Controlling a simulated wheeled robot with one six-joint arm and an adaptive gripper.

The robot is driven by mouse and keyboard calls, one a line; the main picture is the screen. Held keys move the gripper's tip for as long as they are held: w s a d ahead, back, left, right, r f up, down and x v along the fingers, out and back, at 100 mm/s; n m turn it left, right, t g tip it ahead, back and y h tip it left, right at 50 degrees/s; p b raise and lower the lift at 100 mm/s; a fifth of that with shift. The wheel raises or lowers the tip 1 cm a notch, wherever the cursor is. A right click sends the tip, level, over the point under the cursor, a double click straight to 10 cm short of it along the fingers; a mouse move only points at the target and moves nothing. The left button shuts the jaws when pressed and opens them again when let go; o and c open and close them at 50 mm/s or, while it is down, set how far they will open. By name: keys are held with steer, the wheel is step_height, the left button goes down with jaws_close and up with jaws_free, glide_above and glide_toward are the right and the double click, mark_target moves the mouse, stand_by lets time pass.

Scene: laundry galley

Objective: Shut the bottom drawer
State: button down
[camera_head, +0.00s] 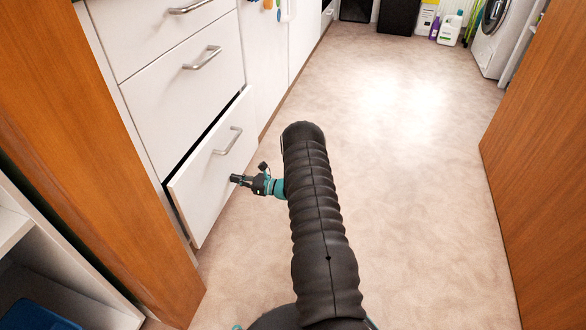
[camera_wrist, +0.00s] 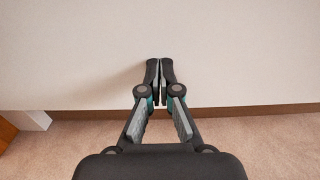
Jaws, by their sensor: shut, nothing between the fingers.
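The bottom drawer (camera_head: 213,168) is white with a metal bar handle (camera_head: 229,141). It stands partly open, with a dark gap along its top edge. My gripper (camera_head: 234,179) is at the drawer's front face, below and near the handle. It is shut and empty. In the wrist view the shut fingertips (camera_wrist: 160,62) point at the plain white drawer front (camera_wrist: 75,55), close to it. I cannot tell whether they touch it. The handle is not in the wrist view.
Two closed drawers, the middle one (camera_head: 180,85) and one above, sit over it. A wooden panel (camera_head: 85,150) stands at left, another (camera_head: 545,150) at right. Bottles (camera_head: 449,28) and a washing machine (camera_head: 497,35) are at the back. The floor (camera_head: 420,190) between is clear.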

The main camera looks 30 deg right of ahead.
steer(key=shift+x, duration=1.5)
steer(key=v, duration=0.9)
stand_by(0.4)
